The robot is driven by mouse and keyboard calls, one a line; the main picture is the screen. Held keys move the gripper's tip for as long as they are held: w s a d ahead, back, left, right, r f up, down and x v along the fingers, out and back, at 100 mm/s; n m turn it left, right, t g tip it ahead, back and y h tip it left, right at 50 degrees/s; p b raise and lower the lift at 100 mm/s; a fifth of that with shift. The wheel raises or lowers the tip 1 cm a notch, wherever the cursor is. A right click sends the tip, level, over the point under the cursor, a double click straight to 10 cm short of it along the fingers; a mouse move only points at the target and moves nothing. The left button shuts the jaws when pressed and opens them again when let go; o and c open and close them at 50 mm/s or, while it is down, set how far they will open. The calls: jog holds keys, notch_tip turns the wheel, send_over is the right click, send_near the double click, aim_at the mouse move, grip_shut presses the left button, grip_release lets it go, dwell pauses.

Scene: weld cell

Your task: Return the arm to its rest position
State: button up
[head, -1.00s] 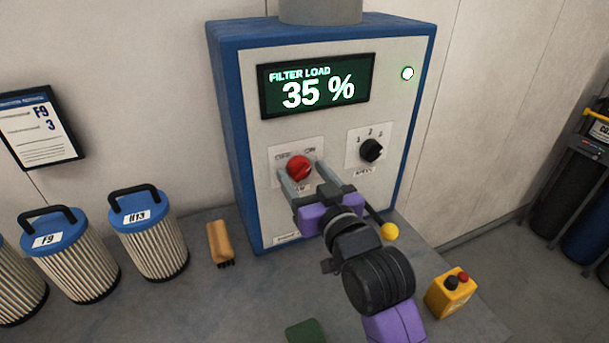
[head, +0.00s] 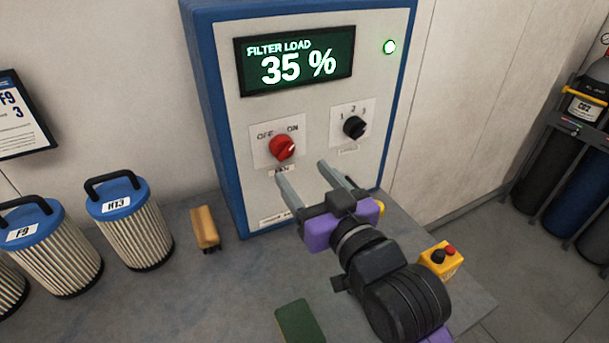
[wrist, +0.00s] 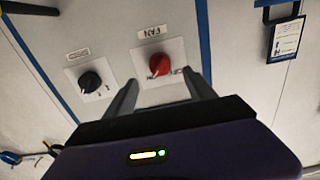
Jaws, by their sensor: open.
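My gripper (head: 305,174) is open and empty, in front of the lower part of the blue and white filter cabinet (head: 230,130). Its two grey fingers are apart, below the red fan knob (head: 282,147) and not around it. The red knob also shows in the wrist view (wrist: 158,64), beyond the fingertips. The knob's white mark points toward ON. The black selector knob (head: 354,127) is to its right in the head view. The display (head: 295,65) reads FILTER LOAD 35 %, and a green lamp (head: 390,47) is lit beside it.
Filter cartridges (head: 130,225) with blue caps stand on the bench at left. A wooden-handled brush (head: 205,227), a green pad (head: 300,322) and a yellow button box (head: 441,260) lie around my arm. Gas cylinders (head: 545,150) stand at far right.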

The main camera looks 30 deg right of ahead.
jog(key=s+f+g, duration=0.1)
jog(key=s+f, duration=0.4)
jog(key=s, duration=0.6)
jog(key=s+f+g, duration=0.1)
jog(key=s+f, duration=0.5)
jog(key=s, duration=0.6)
jog(key=s+f+g, duration=0.1)
jog(key=s+f, duration=0.5)
jog(key=s, duration=0.6)
jog(key=shift+s, duration=0.25)
